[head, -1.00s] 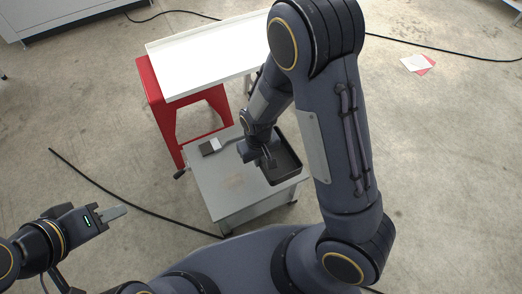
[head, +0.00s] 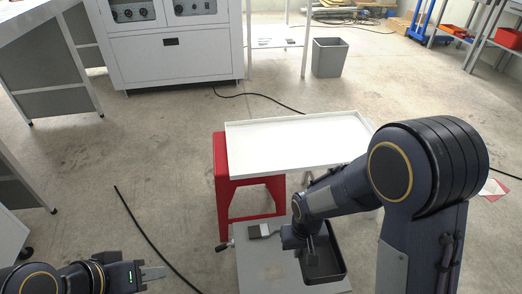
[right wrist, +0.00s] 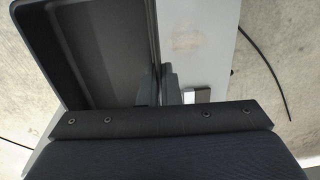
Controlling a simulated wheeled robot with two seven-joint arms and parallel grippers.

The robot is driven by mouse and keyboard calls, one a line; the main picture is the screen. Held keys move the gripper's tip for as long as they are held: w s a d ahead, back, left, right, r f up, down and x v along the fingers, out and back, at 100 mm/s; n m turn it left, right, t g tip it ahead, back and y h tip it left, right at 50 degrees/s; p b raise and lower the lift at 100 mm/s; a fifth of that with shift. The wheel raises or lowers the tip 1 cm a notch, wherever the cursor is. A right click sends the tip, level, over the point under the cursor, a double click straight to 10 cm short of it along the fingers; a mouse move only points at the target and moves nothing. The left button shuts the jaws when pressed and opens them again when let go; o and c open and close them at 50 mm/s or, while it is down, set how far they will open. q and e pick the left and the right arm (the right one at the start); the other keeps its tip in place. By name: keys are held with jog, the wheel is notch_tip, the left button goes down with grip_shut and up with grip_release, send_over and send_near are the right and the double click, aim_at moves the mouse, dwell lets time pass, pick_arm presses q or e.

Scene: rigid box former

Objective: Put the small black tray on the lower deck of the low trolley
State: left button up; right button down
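The small black tray (head: 338,268) is on or just above the grey top (head: 262,274) of a low trolley-like unit; I cannot tell if it touches. My right gripper (head: 313,250) is at the tray's left side. In the right wrist view the tray (right wrist: 105,50) fills the upper left, and my right gripper's fingers (right wrist: 160,88) lie either side of its near side wall. Whether they press on it is unclear. My left gripper (head: 152,273) is far left, away from the tray, seen edge-on and holding nothing visible. No lower deck shows under the grey top.
A white-topped table (head: 300,140) and red stand (head: 222,185) are directly behind the grey top. A small dark-and-white object (head: 264,230) lies at its back edge. A black cable (head: 150,235) crosses the floor at left. A grey bin (head: 328,58) stands farther back.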

jog(key=w+d+r+m, duration=0.1)
jog(key=w+d+r, duration=0.7)
jog(key=w+r, duration=0.15)
notch_tip(320, 180, up, 20)
jog(key=s+p, duration=0.2)
jog(key=p, duration=2.6)
jog(key=shift+s+d+f, duration=0.2)
jog(key=shift+s+d, duration=0.2)
jog(key=shift+d, duration=0.05)
jog(key=shift+f, duration=0.1)
